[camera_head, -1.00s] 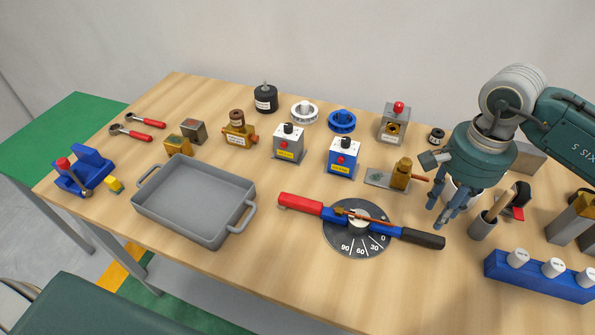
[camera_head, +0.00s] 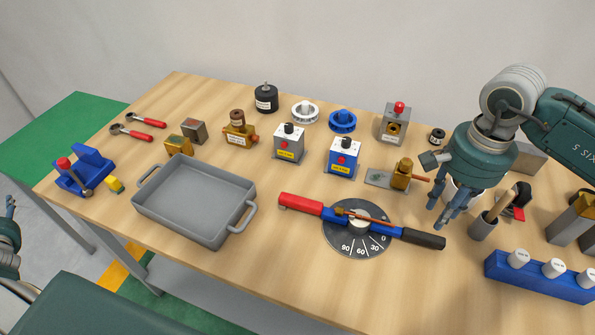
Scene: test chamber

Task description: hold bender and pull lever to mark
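The bender lies on the table, with a dark round dial (camera_head: 350,244) marked 0, 30, 60 and 90. Its blue bar (camera_head: 335,216) has a red grip (camera_head: 301,203) at the left end and a black handle (camera_head: 423,238) at the right end. A thin copper-coloured rod (camera_head: 372,218) lies across the dial's hub. My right gripper (camera_head: 440,216) hangs above the table, up and right of the black handle, apart from it. Its fingers look spread and empty. My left gripper (camera_head: 10,205) shows only partly at the left picture edge, off the table; its fingers are too small to judge.
A grey tray (camera_head: 183,228) stands left of the bender. Several boxes and fittings line the back. The table in front of the bender is clear.

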